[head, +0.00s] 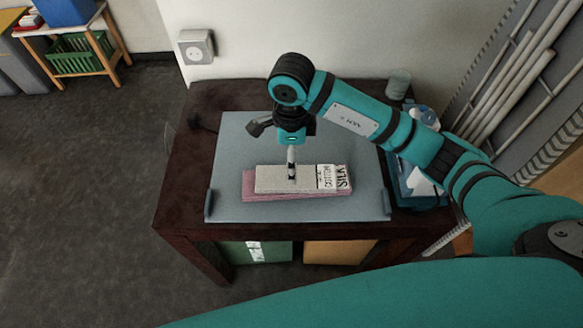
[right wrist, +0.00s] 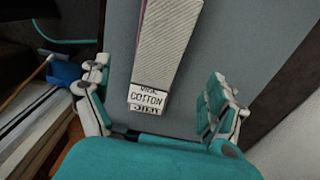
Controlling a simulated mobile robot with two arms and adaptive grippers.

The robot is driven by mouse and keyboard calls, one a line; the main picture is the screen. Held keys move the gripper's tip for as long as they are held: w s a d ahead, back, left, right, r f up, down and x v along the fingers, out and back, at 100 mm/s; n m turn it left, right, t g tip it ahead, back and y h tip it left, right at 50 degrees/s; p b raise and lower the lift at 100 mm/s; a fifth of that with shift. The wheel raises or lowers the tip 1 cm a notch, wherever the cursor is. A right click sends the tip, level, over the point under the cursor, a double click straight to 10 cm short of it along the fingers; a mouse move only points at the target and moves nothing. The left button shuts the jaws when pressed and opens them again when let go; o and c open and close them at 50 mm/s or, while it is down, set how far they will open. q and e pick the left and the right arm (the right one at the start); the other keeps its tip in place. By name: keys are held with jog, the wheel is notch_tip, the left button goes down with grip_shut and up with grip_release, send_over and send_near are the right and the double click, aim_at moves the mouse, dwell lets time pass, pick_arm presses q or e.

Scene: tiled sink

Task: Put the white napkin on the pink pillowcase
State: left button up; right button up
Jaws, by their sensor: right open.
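The white napkin (head: 272,181) is a flat, folded pale strip with a label reading "COTTON". It lies on top of the pink pillowcase (head: 262,196), whose edge shows below and left of it and whose label reads "SILK". In the right wrist view the napkin (right wrist: 168,50) runs away from me between the fingers, and the pillowcase is mostly hidden under it. My right gripper (head: 291,172) is over the middle of the napkin; I cannot tell if it touches. Its fingers (right wrist: 158,108) are spread apart with nothing held. My left gripper is not in view.
Both cloths lie on a grey board (head: 300,211) on a dark wooden table (head: 185,190). A blue container (head: 418,196) with white items stands at the right, near a cup (head: 398,84). Bare board surrounds the stack. White pipes (head: 520,75) line the right wall.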

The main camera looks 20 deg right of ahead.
jog(key=shift+r, duration=2.25)
jog(key=shift+s+f, duration=0.1)
